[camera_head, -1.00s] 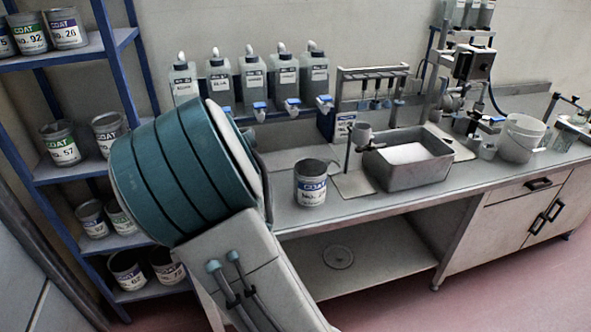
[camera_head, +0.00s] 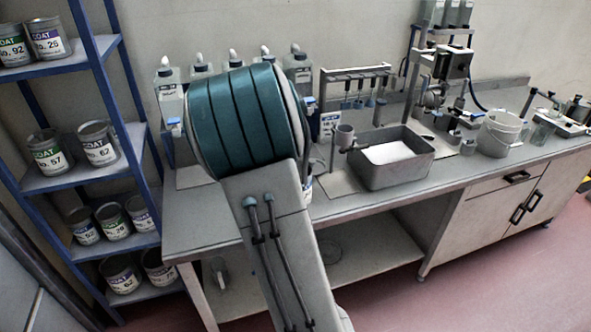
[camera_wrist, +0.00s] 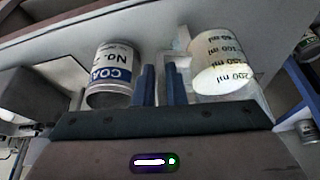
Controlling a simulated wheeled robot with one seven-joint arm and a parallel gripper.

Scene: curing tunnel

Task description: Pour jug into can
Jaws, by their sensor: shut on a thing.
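The can (camera_wrist: 113,66) is grey with a white and blue COAT label. In the wrist view it stands on the left, its dark open mouth toward the picture's bottom. In the head view only a sliver of it (camera_head: 309,190) shows beside my arm. The pale jug (camera_wrist: 219,62), marked in ml, is on the right of the wrist view, the 200 ml mark nearest the picture's bottom. My gripper (camera_wrist: 160,84) has its blue fingers between can and jug, close beside the jug.
On the bench, a grey basin (camera_head: 405,172) and a white bucket (camera_head: 497,134) stand right of my arm. Bottles stand along the wall behind it. A blue rack (camera_head: 84,190) with several cans stands left. My arm hides the bench's left part.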

